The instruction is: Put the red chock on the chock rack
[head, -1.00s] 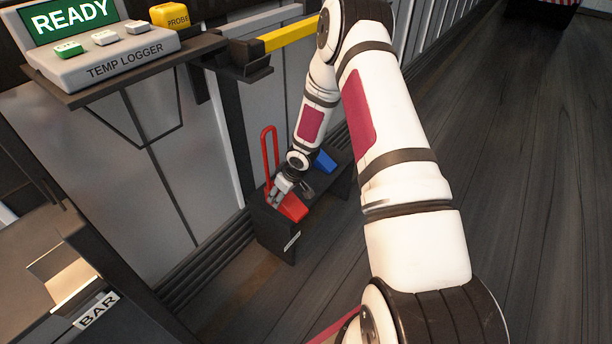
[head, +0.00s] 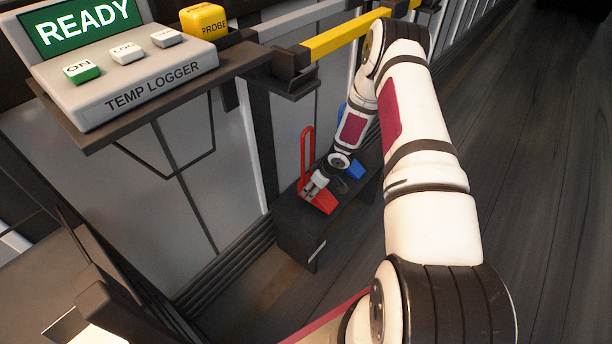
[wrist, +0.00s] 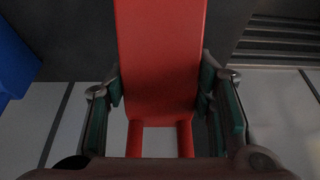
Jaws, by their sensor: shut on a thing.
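The red chock (head: 325,203) is a wedge with a tall red loop handle (head: 307,150). It is at the left part of the top of the dark chock rack (head: 297,232), low by the wall. I cannot tell whether it rests fully on the rack. My gripper (head: 316,187) is shut on the chock, reaching down from above. In the wrist view the red chock (wrist: 162,60) lies between the two fingers, one on each side. A blue chock (head: 355,169) sits farther right on the rack, partly hidden by my arm.
The temp logger (head: 135,65) with a READY screen stands on a shelf at upper left, beside a yellow probe block (head: 204,22). A yellow bar (head: 345,38) juts out above the rack. The wooden floor (head: 530,150) at right is clear.

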